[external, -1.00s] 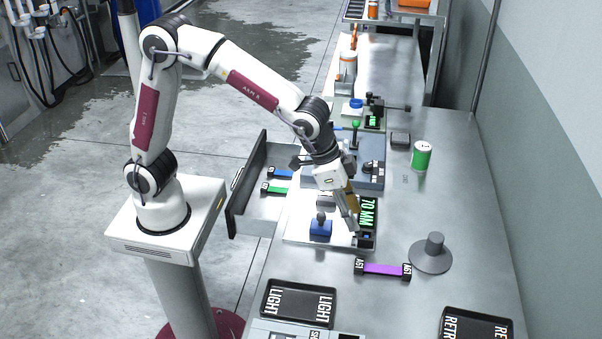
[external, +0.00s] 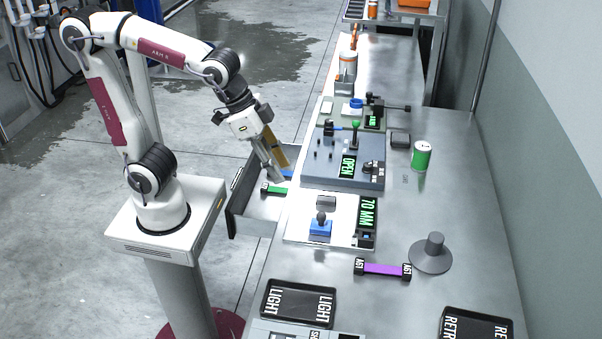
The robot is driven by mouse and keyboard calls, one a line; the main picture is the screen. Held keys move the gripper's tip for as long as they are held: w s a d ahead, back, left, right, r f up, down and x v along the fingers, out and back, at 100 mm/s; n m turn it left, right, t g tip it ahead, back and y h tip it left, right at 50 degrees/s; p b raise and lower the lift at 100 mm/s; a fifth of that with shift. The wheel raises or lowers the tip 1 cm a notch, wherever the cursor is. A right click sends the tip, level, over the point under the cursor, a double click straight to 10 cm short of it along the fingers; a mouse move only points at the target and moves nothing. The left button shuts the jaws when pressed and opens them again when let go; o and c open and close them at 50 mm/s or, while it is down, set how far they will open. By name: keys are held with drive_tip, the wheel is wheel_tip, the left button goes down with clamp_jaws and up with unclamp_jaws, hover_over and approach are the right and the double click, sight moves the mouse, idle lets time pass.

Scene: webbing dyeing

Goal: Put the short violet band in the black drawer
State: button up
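The violet band (external: 385,269) lies flat on the steel table, with a black labelled block at each end. The black drawer (external: 233,199) is pulled out from the table's left side. A green band (external: 273,189) lies in it, and a blue band (external: 287,174) shows partly behind my gripper. My gripper (external: 277,172) is above the drawer's right part, near the table edge, pointing down and well away from the violet band. I see nothing held in it, but the gap between its fingers is not clear.
A white measuring plate with a blue clamp (external: 320,227) and a "70 MM" display (external: 367,214) stands between drawer and violet band. A grey panel (external: 343,177) reads "OPEN". A grey round stand (external: 431,258) is right of the band. Black trays (external: 298,302) lie in front.

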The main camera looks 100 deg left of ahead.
drive_tip(key=s+a+f, duration=0.1)
drive_tip(key=s, duration=1.2)
drive_tip(key=shift+s+f, duration=0.25)
drive_tip(key=shift+f, duration=0.1)
drive_tip(key=shift+o, duration=0.4)
drive_tip(key=w+d+f+g, duration=0.1)
drive_tip(key=w+d+f, duration=0.1)
drive_tip(key=w+f, duration=0.3)
drive_tip(key=w+d+f+g, duration=0.1)
drive_tip(key=w+f, duration=0.4)
drive_tip(key=w, duration=0.8)
drive_tip(key=w+d+f+m, duration=0.1)
drive_tip(key=w+d+f, duration=0.2)
drive_tip(key=w+f, duration=0.3)
drive_tip(key=shift+w+d+f+g, duration=0.1)
drive_tip(key=shift+w+g, duration=0.3)
drive_tip(key=shift+w, duration=1.1)
drive_tip(key=w, duration=0.3)
drive_tip(key=shift+w+d+f+t, duration=0.25)
drive_tip(key=shift+d+f+t, duration=0.05)
drive_tip(key=shift+d+f, duration=0.1)
drive_tip(key=shift+n+t, duration=0.5)
drive_tip(key=shift+t, duration=0.3)
drive_tip(key=w, duration=0.1)
drive_tip(key=w+r, duration=0.1)
drive_tip(key=w, duration=0.1)
drive_tip(key=w+r, duration=0.1)
drive_tip(key=shift+w+d+r, duration=0.1)
drive_tip(key=shift+w+d, duration=0.25)
